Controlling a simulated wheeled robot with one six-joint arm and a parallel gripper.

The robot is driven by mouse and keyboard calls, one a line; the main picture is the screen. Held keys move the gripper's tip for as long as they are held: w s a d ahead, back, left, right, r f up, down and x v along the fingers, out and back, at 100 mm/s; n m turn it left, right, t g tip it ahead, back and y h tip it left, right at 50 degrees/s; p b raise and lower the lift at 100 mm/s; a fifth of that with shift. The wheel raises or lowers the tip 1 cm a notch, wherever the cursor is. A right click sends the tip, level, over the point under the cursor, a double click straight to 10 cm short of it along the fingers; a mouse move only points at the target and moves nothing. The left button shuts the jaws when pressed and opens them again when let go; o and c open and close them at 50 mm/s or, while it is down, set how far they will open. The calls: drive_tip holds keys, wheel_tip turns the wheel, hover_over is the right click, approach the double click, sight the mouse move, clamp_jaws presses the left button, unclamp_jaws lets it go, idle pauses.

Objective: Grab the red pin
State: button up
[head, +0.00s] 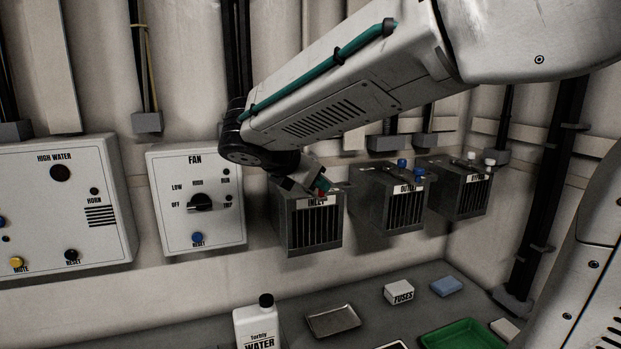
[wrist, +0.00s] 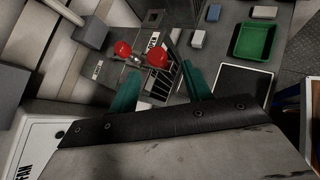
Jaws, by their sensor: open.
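Two round red knobs, the left one (wrist: 122,48) and the right one (wrist: 157,56), show in the wrist view on top of the grey INLET box. A small metal piece lies between them; I cannot tell which knob belongs to the red pin. In the head view a bit of red (head: 321,194) shows above the INLET box (head: 312,228), mostly hidden by my gripper. My gripper (wrist: 162,68) has two teal fingers spread apart and empty. The right knob shows between the fingertips in the picture, apparently beyond them. In the head view my gripper (head: 306,182) is right over the box.
The OUTLET box (head: 398,205) with blue knobs and another box (head: 463,196) with white knobs stand to the right. The FAN panel (head: 197,220) is on the left. Below, a bench holds a water bottle (head: 257,325), a metal tray (head: 332,320) and a green tray (head: 463,336).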

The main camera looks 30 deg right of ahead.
drive_tip(key=w+a+r+n+t+h, duration=0.1)
drive_tip(key=w+a+r+n+t, duration=0.1)
drive_tip(key=w+n, duration=0.25)
drive_tip(key=x, duration=0.8)
drive_tip(key=shift+d+f, duration=0.2)
drive_tip(key=c, duration=1.1)
